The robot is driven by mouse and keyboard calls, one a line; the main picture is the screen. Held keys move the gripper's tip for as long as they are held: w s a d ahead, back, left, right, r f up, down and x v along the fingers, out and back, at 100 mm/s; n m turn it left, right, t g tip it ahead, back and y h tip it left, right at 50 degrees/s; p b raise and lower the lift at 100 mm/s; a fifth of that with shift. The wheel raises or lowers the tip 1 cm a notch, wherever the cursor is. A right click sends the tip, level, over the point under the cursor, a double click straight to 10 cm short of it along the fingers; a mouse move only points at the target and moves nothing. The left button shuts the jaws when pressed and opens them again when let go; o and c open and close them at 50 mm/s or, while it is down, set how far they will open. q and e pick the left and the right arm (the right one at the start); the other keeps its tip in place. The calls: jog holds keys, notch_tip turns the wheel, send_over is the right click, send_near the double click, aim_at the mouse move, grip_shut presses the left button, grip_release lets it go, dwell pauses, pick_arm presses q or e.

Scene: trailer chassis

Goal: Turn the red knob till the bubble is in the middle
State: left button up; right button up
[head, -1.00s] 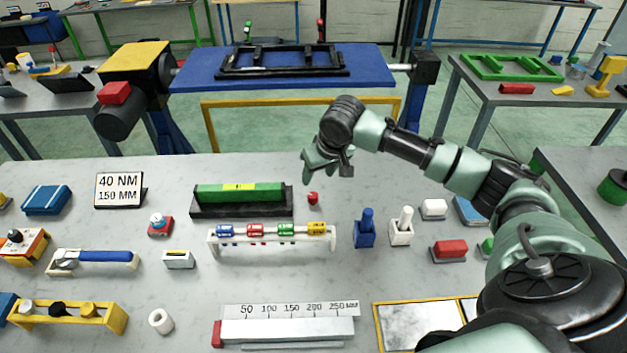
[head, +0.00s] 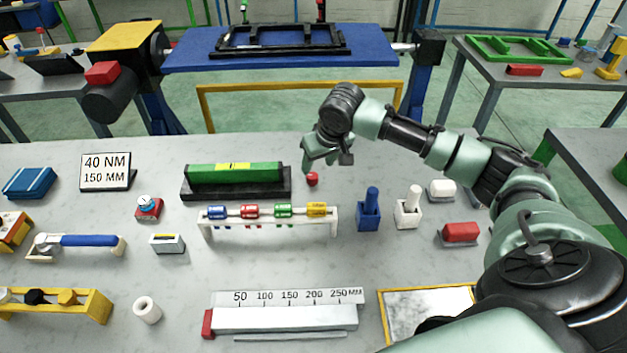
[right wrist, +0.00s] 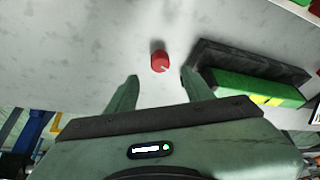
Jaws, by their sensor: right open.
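The red knob (head: 312,179) stands on the grey table at the right end of the green level (head: 235,173), which lies on a black base. A yellow window (head: 233,167) is on top of the level; the bubble is too small to make out. My right gripper (head: 322,160) is over the table just behind and above the knob. In the right wrist view the knob (right wrist: 160,62) shows ahead of the two open fingers (right wrist: 160,80), between their lines, and nothing is held. The level (right wrist: 250,90) is to the right there. My left gripper is not in view.
In front of the level is a white rack (head: 268,228) with coloured rings. A blue holder (head: 368,212) and a white holder (head: 408,210) stand to the right. A sign (head: 105,171) stands at the left. Bare table surrounds the knob.

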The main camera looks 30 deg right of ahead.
aim_at(313, 176)
jog(key=p+x, duration=0.1)
jog(key=x, duration=0.6)
jog(key=shift+w+f, duration=0.1)
jog(key=shift+f, duration=0.05)
grip_shut()
jog(key=m+p, duration=0.1)
jog(key=p, duration=0.1)
jog(key=m+h+p, duration=0.1)
jog(key=m+p, duration=0.1)
jog(key=p, duration=0.1)
jog(key=shift+a+r, duration=0.15)
jog(key=shift+r, duration=0.15)
jog(key=shift+f+m+p, duration=0.1)
jog(key=shift+m+p, duration=0.25)
jog(key=shift+m, duration=0.05)
jog(key=shift+f+g+h, duration=0.1)
jog(key=shift+g+h, duration=0.2)
jog(key=shift+f+m, duration=0.1)
jog(key=shift+m, duration=0.2)
